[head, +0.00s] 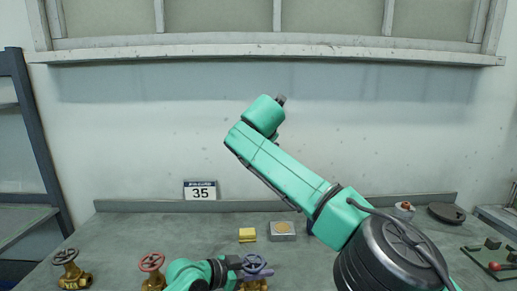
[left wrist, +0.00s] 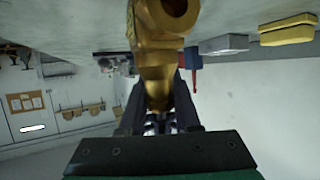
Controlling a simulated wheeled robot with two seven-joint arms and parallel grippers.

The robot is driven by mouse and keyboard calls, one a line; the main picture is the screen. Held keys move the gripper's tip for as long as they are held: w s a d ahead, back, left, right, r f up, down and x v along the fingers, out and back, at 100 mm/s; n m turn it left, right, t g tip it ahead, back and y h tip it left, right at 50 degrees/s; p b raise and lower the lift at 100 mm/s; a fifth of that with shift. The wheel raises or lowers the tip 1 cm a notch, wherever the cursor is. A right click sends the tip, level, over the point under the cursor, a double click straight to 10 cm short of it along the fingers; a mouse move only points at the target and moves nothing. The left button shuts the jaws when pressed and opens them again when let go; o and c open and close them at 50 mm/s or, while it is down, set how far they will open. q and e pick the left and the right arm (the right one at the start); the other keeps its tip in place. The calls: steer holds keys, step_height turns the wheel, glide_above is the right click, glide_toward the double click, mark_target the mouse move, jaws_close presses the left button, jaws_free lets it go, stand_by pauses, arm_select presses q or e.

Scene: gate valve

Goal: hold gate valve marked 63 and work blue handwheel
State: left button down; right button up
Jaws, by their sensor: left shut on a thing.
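A brass gate valve with a blue-violet handwheel (head: 258,267) stands at the bottom middle of the head view, its brass body (head: 253,286) partly cut off by the frame. My left gripper (head: 236,268) is at its left side. In the left wrist view, the gripper's dark fingers (left wrist: 158,98) are on either side of the brass body (left wrist: 155,50) and shut on it. The handwheel is not clear in that view, and I cannot read a 63 on the valve.
Brass valves with a brown handwheel (head: 66,257) and a red handwheel (head: 151,262) stand to the left on the grey bench. Behind are a 35 sign (head: 200,190), a yellow block (head: 247,235) and a grey box (head: 282,231). A green panel (head: 490,262) lies right.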

arm_select(q)
steer(key=shift+r, duration=0.1)
steer(key=c, duration=0.5)
jaws_free()
steer(key=shift+c, duration=0.2)
steer(key=shift+a, duration=0.1)
